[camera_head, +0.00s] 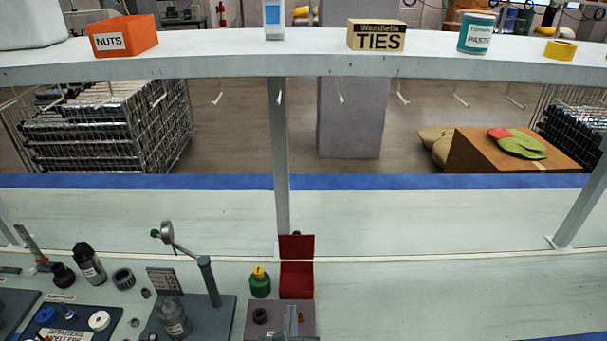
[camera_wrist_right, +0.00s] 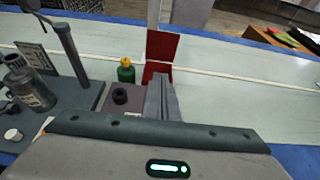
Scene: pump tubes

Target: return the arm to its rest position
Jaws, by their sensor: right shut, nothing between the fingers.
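My right gripper (camera_head: 291,322) shows at the bottom edge of the head view, in front of a small grey-purple block (camera_head: 262,318). In the right wrist view its fingers (camera_wrist_right: 163,88) are together with nothing between them, pointing towards an open red box (camera_wrist_right: 160,50). The same red box (camera_head: 296,272) stands behind the block in the head view, lid up. I cannot tell the exact gap between fingertips and block. Most of my right arm is out of view. My left gripper is not in view.
A green bottle with a yellow top (camera_head: 260,282) stands left of the red box. A grey stand (camera_head: 208,280) with a post and a dark jar (camera_head: 173,318) are further left. A shelf (camera_head: 200,62) spans the back. The bench (camera_head: 450,290) on the right is clear.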

